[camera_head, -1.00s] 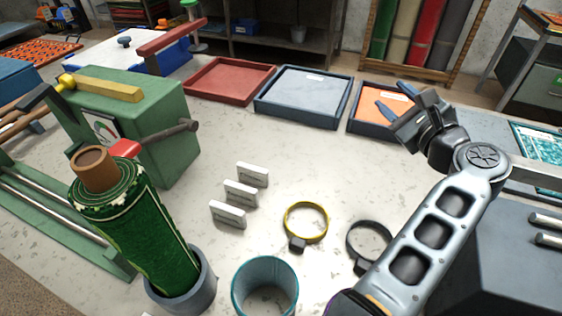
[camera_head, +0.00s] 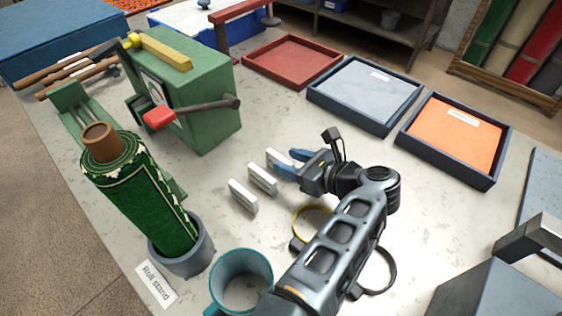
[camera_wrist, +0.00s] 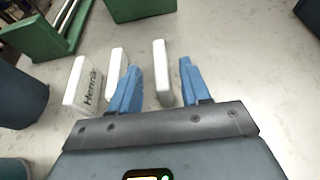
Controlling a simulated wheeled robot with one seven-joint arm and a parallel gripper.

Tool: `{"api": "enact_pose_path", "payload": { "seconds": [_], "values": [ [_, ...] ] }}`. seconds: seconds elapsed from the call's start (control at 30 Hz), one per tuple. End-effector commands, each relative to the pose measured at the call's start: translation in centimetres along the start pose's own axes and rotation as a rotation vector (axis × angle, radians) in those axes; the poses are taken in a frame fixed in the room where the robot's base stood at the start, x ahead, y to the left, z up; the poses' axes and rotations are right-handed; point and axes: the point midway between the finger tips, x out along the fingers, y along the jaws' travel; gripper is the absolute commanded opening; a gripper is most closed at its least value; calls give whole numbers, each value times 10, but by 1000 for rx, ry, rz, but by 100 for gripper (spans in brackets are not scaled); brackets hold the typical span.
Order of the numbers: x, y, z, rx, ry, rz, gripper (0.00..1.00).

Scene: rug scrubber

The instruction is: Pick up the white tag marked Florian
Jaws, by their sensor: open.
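Three white tags stand in a row on the bench: a near one (camera_head: 243,196), a middle one (camera_head: 262,179) and a far one (camera_head: 277,160). In the wrist view, the left tag (camera_wrist: 82,84) shows dark lettering that seems to start "Henr". No writing is readable on the middle tag (camera_wrist: 116,68) or the right tag (camera_wrist: 162,70), so I cannot tell which is marked Florian. My gripper (camera_head: 288,162) is open, its blue fingers by the far tag. In the wrist view, that tag appears between the fingers of my gripper (camera_wrist: 158,72), with a gap to the right finger.
A green rug roll (camera_head: 147,195) stands in a grey holder (camera_head: 185,256) at left. A teal cup (camera_head: 240,280) and a yellow ring (camera_head: 308,216) are nearby. A green machine (camera_head: 195,95) is behind. Red (camera_head: 290,62), grey (camera_head: 365,90) and orange (camera_head: 455,135) trays line the back.

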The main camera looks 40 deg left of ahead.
Motion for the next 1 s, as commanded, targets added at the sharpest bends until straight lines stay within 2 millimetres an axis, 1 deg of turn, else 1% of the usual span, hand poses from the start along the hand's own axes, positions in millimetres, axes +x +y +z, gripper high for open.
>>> {"api": "enact_pose_path", "payload": {
  "seconds": [0.1, 0.2, 0.3, 0.5, 0.9, 1.0],
  "values": [
    [16, -1, -2, 2, -1, 0, 47],
    [26, -1, -2, 0, -1, -1, 47],
    [29, -1, -2, 0, 0, -2, 47],
    [29, -1, -2, 0, 0, -3, 46],
    [29, -1, -2, -1, 0, -3, 8],
    [29, -1, -2, -1, 0, -3, 0]
  ]
}}
